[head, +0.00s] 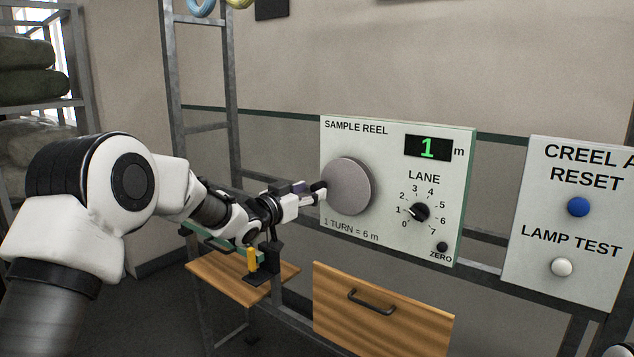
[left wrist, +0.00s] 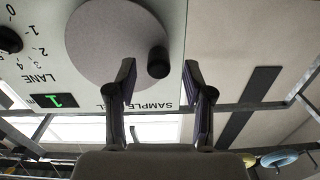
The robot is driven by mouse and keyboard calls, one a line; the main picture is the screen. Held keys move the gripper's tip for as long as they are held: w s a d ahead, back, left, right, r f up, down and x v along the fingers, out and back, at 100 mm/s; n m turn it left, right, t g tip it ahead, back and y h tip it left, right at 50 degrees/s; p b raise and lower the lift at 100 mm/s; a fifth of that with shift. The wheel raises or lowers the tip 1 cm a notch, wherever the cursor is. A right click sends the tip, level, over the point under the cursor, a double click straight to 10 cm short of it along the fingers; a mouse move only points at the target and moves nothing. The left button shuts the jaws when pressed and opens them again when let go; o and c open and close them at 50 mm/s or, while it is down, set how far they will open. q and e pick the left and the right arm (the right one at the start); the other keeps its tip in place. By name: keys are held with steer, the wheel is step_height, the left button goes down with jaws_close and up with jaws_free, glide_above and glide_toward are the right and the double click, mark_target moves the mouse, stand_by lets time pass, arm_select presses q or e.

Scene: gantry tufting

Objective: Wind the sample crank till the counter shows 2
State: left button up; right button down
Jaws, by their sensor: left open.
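The sample crank is a round grey disc (head: 349,187) on the white SAMPLE REEL panel (head: 377,130). The green counter display (head: 428,148) reads 1 m. My left gripper (head: 314,193) is at the disc's left edge. In the left wrist view, which is upside down, the crank's dark handle knob (left wrist: 158,62) sticks out near the disc's rim. My left gripper's fingers there are open, one on each side of the knob, which is closer to the left-hand finger. Any contact is hard to tell.
The lane dial (head: 420,211) and the ZERO button (head: 442,247) are right of the disc. A second panel carries a blue button (head: 578,207) and a white button (head: 562,267). Below are a wooden drawer front (head: 380,318) and a small wooden shelf (head: 222,279).

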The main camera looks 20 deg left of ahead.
mark_target(313, 186)
arm_select(q)
steer(key=p+x, duration=0.1)
steer(key=x, duration=0.2)
steer(key=shift+w+d, duration=0.1)
steer(key=shift+w, duration=0.05)
arm_select(e)
steer(key=shift+s+r, duration=0.1)
steer(key=shift+r, duration=0.75)
arm_select(q)
jaws_close()
steer(key=m+b, duration=0.1)
steer(key=r+m+b, duration=0.1)
steer(key=m, duration=0.1)
steer(key=shift+d+r+m+b, duration=0.1)
steer(key=shift+r+m+b, duration=0.25)
steer(key=shift+m+b, duration=0.3)
steer(key=shift+d+r+m, duration=0.1)
steer(key=shift+r+m, duration=0.35)
steer(key=shift+m, duration=0.2)
jaws_free()
arm_select(e)
step_height(313, 186, down, 3)
steer(key=shift+f, duration=0.1)
